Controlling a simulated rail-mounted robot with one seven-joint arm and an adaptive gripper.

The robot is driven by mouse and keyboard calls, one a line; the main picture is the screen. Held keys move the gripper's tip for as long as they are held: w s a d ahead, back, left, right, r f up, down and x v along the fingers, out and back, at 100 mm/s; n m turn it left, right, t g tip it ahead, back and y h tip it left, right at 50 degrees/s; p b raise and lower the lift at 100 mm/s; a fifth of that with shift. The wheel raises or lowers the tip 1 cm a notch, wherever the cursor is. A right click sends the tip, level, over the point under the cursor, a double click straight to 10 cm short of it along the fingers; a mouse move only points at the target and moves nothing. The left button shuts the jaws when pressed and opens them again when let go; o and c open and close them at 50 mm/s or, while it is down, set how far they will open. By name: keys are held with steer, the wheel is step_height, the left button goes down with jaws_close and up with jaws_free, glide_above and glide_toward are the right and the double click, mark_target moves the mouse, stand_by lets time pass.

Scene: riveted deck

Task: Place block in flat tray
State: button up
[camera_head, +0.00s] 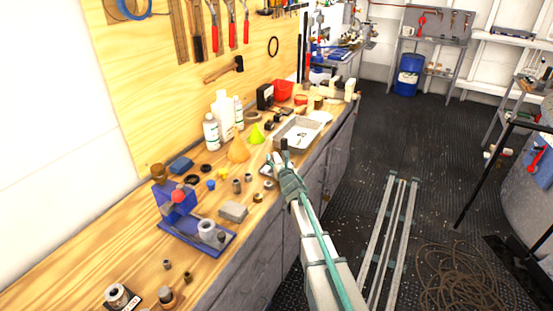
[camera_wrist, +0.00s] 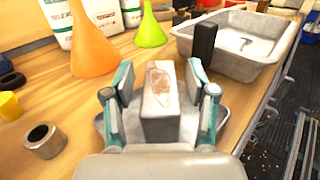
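A grey block (camera_wrist: 162,105) with a worn, brownish top stands upright between the fingers of my gripper (camera_wrist: 160,85) in the wrist view. The gripper is open, with a narrow gap visible on each side of the block. A grey metal flat piece (camera_wrist: 218,118) shows under and beside the block; its full shape is hidden. A shallow metal tray (camera_wrist: 262,72) with a raised rim lies just beyond, to the right; it also shows in the head view (camera_head: 279,139). In the head view my gripper (camera_head: 281,165) is over the bench, at the tray's near side.
A black upright piece (camera_wrist: 204,45) stands at the tray's near left corner. An orange funnel (camera_wrist: 92,40) and a green funnel (camera_wrist: 150,28) stand to the left, with white bottles (camera_head: 223,110) behind. A metal ring (camera_wrist: 44,141) and small parts lie nearer on the bench.

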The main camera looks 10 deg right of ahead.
steer(key=shift+r, duration=0.15)
steer(key=shift+s+p, duration=0.1)
steer(key=shift+p, duration=0.25)
steer(key=s+b, duration=0.1)
steer(key=s, duration=0.3)
steer(key=s+d+b, duration=0.1)
steer(key=s, duration=0.3)
steer(key=s+b, duration=0.2)
steer(key=s, duration=0.1)
steer(key=shift+s+d, duration=0.25)
steer(key=shift+s, duration=0.15)
